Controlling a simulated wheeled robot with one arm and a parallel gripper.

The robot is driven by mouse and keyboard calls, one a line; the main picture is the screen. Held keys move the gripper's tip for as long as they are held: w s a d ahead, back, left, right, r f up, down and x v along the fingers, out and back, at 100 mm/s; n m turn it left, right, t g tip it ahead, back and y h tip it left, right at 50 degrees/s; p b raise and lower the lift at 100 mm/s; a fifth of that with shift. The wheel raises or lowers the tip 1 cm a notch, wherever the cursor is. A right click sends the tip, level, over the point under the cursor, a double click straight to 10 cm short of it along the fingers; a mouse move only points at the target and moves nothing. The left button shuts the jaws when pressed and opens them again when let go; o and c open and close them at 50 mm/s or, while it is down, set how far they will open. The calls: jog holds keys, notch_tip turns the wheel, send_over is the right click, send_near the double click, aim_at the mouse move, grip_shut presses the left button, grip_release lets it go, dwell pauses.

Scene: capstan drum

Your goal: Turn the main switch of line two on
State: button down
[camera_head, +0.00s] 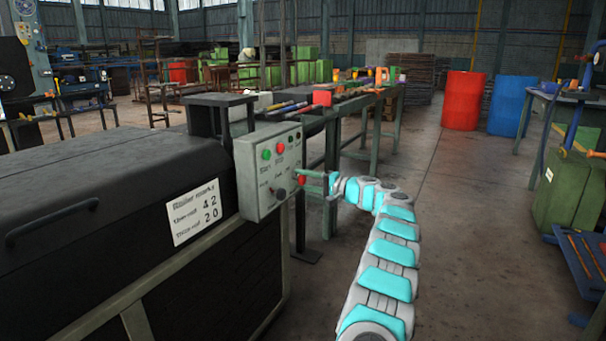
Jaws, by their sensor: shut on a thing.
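A grey control box (262,204) is mounted at the right end of the dark machine. Its face has a green button (266,154), a red button (280,148) and a dark round knob (280,193) lower down. A red switch knob (301,181) sits at the face's right side. My gripper (305,178) reaches it from the right with its fingers shut on it. The fingers partly hide the knob, so its turned position cannot be told. The small lettering on the box is too blurred to read for a line number.
The black machine housing (100,190) with a white placard (195,209) fills the left. A long green-legged bench (350,103) with tools stands behind the box. Red (463,100) and blue (511,105) drums stand further back.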

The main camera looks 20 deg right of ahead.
jog(key=shift+m, duration=0.4)
jog(key=shift+c, duration=2)
grip_release()
jog(key=v, duration=0.7)
jog(key=shift+s+d, duration=0.25)
jog(key=shift+s, duration=0.05)
jog(key=shift+d, duration=0.1)
